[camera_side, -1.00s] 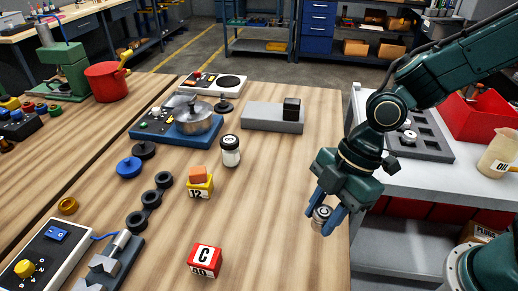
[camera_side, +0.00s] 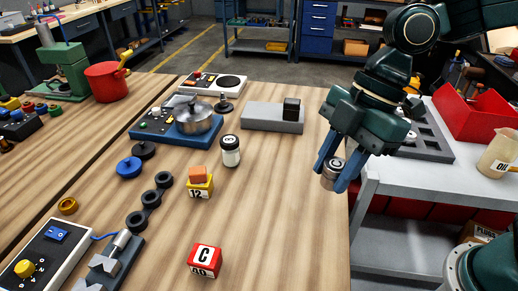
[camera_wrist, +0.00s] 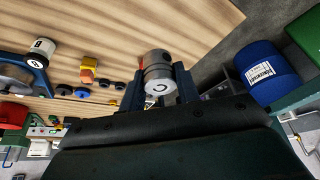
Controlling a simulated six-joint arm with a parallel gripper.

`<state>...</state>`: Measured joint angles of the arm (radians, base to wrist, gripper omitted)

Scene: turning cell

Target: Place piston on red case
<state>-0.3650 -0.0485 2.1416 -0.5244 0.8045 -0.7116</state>
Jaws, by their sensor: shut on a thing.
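My gripper (camera_side: 337,173) is shut on a metal piston (camera_side: 331,170) and holds it above the right edge of the wooden table. The piston also shows in the wrist view (camera_wrist: 158,72), between the two blue fingers. The red case (camera_side: 204,261), a small red and white block marked C and 40, stands near the front of the table in the side view. My gripper is apart from it, to its right and farther back. In the wrist view, a bit of red beside the piston may be the red case, mostly hidden.
A yellow case (camera_side: 200,187) with an orange block on top and a white-and-black jar (camera_side: 230,150) stand mid-table. Black rings (camera_side: 150,199) lie to the left. A grey block (camera_side: 262,118) is at the back. The table right of the red case is clear.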

